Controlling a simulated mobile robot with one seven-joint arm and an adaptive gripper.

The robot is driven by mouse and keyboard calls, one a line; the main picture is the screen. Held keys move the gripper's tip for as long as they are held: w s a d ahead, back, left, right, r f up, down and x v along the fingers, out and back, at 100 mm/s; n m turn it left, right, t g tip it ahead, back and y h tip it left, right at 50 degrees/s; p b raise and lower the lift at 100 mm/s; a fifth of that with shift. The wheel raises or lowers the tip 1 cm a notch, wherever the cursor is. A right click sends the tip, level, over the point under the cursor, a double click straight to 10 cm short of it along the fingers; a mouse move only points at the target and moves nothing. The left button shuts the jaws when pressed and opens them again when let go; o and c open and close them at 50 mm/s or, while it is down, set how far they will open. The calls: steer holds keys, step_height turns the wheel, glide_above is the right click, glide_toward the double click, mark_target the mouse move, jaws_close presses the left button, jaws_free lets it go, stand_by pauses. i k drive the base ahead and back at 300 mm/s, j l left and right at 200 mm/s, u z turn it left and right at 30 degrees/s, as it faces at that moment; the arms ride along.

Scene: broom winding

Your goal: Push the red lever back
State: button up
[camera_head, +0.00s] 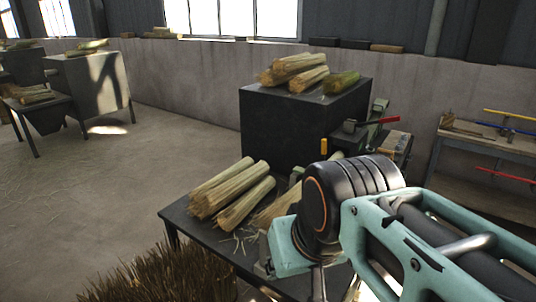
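A red lever (389,120) sticks out to the right from a small dark mechanism (354,127) on the right side of the dark machine cabinet (283,130). It lies roughly level and nothing of mine touches it in this view. My teal and black arm fills the lower right, with its large round joint in front of the lower part of the machine. My gripper's fingers do not show; the arm or the frame edge hides them.
A dark table (180,214) holds straw bundles (232,186) in front of the cabinet. More bundles (293,68) lie on the cabinet top. A workbench (462,142) with colored bars stands at the right. Brown bristles (165,278) rise at the bottom. The floor at left is open.

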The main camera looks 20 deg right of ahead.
mark_target(395, 118)
steer(key=i+j+z, duration=0.2)
steer(key=z, duration=0.2)
steer(key=i+j+z, duration=0.1)
steer(key=j+z, duration=0.3)
steer(key=i+j+z, duration=0.1)
steer(key=j+z, duration=0.25)
steer(key=l+u, duration=0.15)
steer(key=l, duration=0.45)
steer(key=l+u, duration=0.1)
steer(key=l, duration=0.5)
steer(key=l+u, duration=0.15)
steer(key=l, duration=0.45)
steer(key=l+u, duration=0.1)
steer(key=l, duration=0.5)
steer(key=l+u, duration=0.15)
steer(key=l, duration=0.45)
steer(key=k+l+u, duration=0.15)
steer(key=l, duration=0.4)
steer(key=k+l+u, duration=0.1)
steer(key=l, duration=0.5)
